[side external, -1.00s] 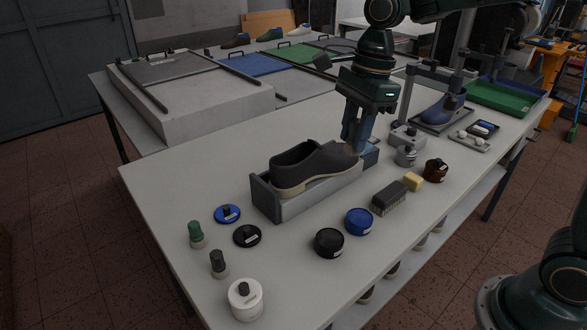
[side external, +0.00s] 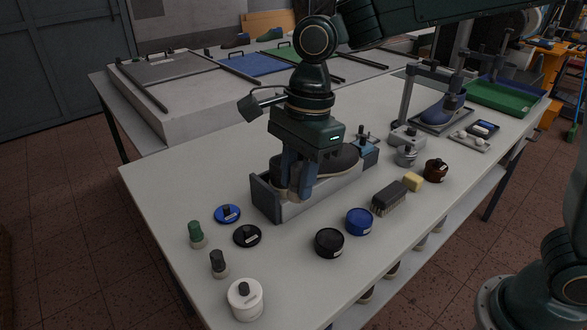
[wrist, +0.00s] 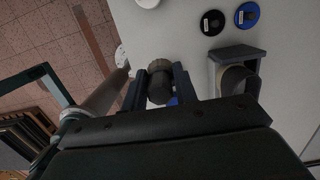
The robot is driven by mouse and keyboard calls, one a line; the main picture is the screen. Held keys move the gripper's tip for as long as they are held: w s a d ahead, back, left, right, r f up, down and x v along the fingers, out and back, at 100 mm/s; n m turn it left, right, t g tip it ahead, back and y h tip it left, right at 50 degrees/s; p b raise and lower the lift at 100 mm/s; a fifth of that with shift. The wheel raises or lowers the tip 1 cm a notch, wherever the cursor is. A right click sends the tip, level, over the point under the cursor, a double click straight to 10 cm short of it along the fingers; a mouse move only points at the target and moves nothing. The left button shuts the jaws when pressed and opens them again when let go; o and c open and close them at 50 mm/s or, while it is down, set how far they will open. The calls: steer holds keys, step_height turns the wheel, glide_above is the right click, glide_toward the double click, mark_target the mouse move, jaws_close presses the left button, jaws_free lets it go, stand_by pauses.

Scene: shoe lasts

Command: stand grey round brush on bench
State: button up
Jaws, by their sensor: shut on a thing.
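The grey round brush (wrist: 160,84) is between the two fingers of my gripper (wrist: 158,76) in the wrist view, and the jaws are shut on it. The fingers hide most of the brush there. I cannot tell its exact height above the bench top.
A green-handled brush (side external: 196,234), a dark-handled brush (side external: 218,264), a white jar (side external: 245,302), blue lid (side external: 228,214), black lid (side external: 247,236), black tin (side external: 329,243) and blue tin (side external: 359,222) stand around bare bench.

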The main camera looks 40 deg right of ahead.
step_height(320, 180, down, 20)
steer(key=shift+r, duration=0.1)
stand_by(1.0)
steer(key=o, duration=1)
steer(key=shift+o, duration=0.2)
step_height(320, 180, up, 12)
steer(key=d, duration=0.2)
steer(key=shift+a, duration=0.1)
stand_by(0.4)
